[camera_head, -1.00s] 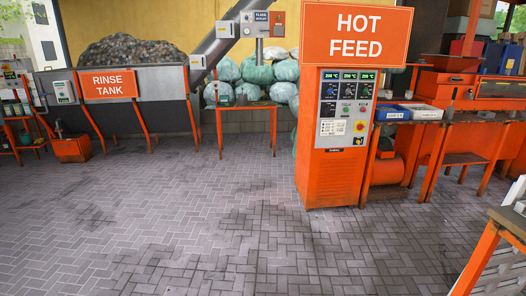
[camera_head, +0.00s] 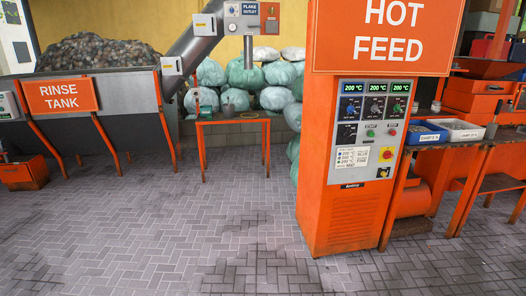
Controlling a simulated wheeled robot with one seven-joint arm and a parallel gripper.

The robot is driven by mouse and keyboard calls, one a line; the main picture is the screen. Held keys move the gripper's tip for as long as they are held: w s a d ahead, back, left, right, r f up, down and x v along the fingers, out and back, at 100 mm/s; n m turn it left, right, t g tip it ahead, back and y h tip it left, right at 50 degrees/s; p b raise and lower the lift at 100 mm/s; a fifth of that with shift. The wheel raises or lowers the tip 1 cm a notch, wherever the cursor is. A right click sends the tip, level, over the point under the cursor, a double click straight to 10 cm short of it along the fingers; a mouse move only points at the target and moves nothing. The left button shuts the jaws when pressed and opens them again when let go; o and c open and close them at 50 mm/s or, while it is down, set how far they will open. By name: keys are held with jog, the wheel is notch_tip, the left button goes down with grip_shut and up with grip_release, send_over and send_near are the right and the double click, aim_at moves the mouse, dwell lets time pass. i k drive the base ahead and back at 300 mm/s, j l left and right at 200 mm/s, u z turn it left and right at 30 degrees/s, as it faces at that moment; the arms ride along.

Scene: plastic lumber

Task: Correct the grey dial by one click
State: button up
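The orange hot feed cabinet (camera_head: 345,210) stands right of centre under its big sign (camera_head: 388,38). A separate dark dial (camera_head: 347,133) sits lower left. The pointer angle of the grey dial is too small to tell. My gripper is not in view.
Clear paved floor (camera_head: 180,230) lies in front of the cabinet. A small orange table (camera_head: 233,121) stands left of it, the rinse tank (camera_head: 85,105) further left. The floor has dark patches.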

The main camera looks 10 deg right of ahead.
aim_at(375, 107)
jog(key=i+l+z, duration=0.15)
jog(key=i+z, duration=0.25)
jog(key=i, duration=0.2)
jog(key=i+z, duration=0.4)
jog(key=i, duration=0.15)
jog(key=i+j+z, duration=0.4)
jog(key=i, duration=0.2)
jog(key=i+l+u, duration=0.1)
jog(key=i+u, duration=0.2)
jog(key=i+l+u, duration=0.15)
jog(key=u, duration=0.2)
